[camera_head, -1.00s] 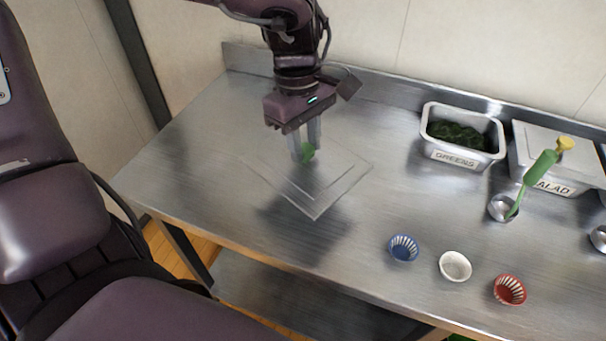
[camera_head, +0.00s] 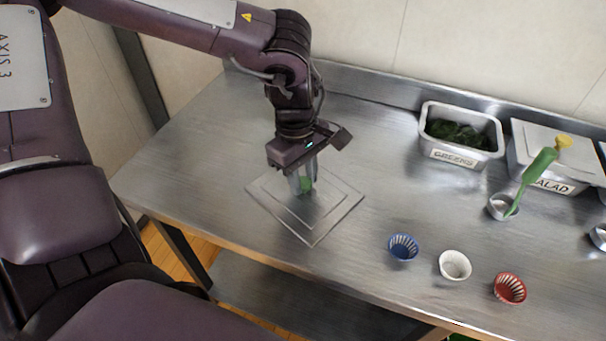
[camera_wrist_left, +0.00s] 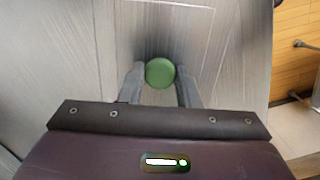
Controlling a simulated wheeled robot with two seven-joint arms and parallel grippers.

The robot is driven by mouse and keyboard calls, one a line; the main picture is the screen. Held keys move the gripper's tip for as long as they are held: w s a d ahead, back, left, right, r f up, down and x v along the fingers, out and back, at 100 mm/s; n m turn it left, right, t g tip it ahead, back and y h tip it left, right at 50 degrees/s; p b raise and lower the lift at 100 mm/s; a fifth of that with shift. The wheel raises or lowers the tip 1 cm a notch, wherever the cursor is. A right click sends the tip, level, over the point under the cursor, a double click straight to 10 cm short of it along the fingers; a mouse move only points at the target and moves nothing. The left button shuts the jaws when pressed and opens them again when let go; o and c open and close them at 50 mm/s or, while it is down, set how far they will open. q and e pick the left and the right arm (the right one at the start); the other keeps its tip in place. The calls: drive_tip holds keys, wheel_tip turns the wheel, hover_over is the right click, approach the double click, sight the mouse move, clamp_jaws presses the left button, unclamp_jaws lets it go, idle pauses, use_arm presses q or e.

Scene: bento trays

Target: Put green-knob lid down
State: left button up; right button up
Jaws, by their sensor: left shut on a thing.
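The clear, square green-knob lid (camera_head: 312,229) is at the left part of the steel table, lying flat at or very near its surface; I cannot tell whether it touches. Its green knob (camera_head: 305,184) stands up from the middle. My left gripper (camera_head: 302,183) points down over the lid and is shut on the knob. In the left wrist view the round green knob (camera_wrist_left: 160,72) sits between the two fingers (camera_wrist_left: 160,84). The lid's see-through plate is hard to make out there. My right gripper is not in view.
A greens container (camera_head: 463,157) and a closed salad container (camera_head: 545,183) stand at the back right. A green-handled scoop (camera_head: 535,175) rests in front of the salad one. Blue (camera_head: 403,247), white (camera_head: 455,265) and red (camera_head: 510,288) cups line the front. The table (camera_head: 190,165) is clear left of the lid.

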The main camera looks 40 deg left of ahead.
use_arm(q)
drive_tip(key=shift+f, duration=0.15)
drive_tip(key=o, duration=1)
drive_tip(key=shift+o, duration=0.2)
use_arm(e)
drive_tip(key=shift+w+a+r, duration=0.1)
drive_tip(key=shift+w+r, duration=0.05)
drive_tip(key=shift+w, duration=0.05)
use_arm(q)
drive_tip(key=shift+r, duration=0.2)
wheel_tip(320, 180, up, 12)
drive_tip(key=a+p, duration=0.1)
drive_tip(key=shift+w+a, duration=0.15)
drive_tip(key=shift+a, duration=0.05)
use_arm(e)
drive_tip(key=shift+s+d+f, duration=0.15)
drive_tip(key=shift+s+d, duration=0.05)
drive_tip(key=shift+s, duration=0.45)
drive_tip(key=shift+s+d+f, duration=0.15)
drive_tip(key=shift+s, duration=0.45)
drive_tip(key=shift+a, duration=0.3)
